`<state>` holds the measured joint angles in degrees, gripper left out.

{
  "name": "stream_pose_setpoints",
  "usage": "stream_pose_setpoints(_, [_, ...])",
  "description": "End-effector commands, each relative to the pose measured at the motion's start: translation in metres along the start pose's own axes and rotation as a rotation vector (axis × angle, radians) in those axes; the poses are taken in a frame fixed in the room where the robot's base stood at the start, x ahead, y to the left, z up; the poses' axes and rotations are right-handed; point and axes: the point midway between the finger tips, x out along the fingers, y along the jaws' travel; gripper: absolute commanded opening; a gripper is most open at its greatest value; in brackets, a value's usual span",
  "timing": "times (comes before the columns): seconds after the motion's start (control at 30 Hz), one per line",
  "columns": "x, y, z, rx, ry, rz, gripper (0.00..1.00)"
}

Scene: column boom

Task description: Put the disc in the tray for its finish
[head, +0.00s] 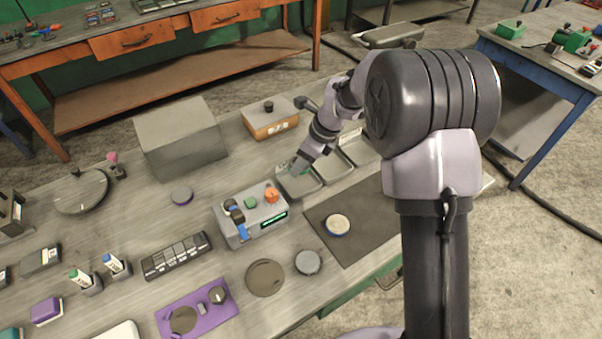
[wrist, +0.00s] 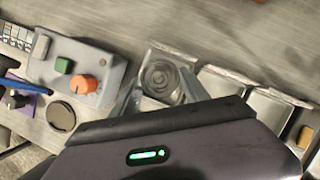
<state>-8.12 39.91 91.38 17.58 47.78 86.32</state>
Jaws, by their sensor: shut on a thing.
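My gripper (head: 299,168) is low over the nearest tray (head: 313,186) of a short row. In the wrist view its two fingers (wrist: 161,84) are shut on a grey disc (wrist: 158,74) with concentric rings on its face. The disc lies inside the outline of a shallow metal tray (wrist: 152,53); I cannot tell whether it touches the tray floor. A second tray (wrist: 222,84) and a third tray (wrist: 268,106) continue to the right. In the head view the held disc is mostly hidden by the gripper.
A grey control box (head: 236,222) with an orange knob (head: 271,195) stands just left of the trays. A cream disc (head: 337,224) lies on the dark mat (head: 350,247) in front. An orange-fronted box (head: 271,122) stands behind.

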Motion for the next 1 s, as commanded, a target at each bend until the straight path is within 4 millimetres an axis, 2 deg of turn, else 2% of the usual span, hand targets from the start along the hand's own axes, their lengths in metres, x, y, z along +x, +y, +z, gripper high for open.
stream_pose_setpoints(0.03, [0.016,0.000,-0.007,0.000,0.001,0.001,0.00])
stream_pose_setpoints(0.3, [0.064,0.000,-0.026,-0.001,0.000,0.000,0.00])
stream_pose_setpoints(0.63, [0.065,-0.001,-0.027,-0.001,-0.001,-0.001,0.00])
stream_pose_setpoints(0.67, [0.066,0.000,-0.027,-0.001,0.000,-0.001,0.55])
stream_pose_setpoints(0.7, [0.065,0.000,-0.027,-0.001,0.000,-0.001,0.62])
stream_pose_setpoints(1.0, [0.063,0.000,-0.026,-0.002,0.000,-0.001,0.62])
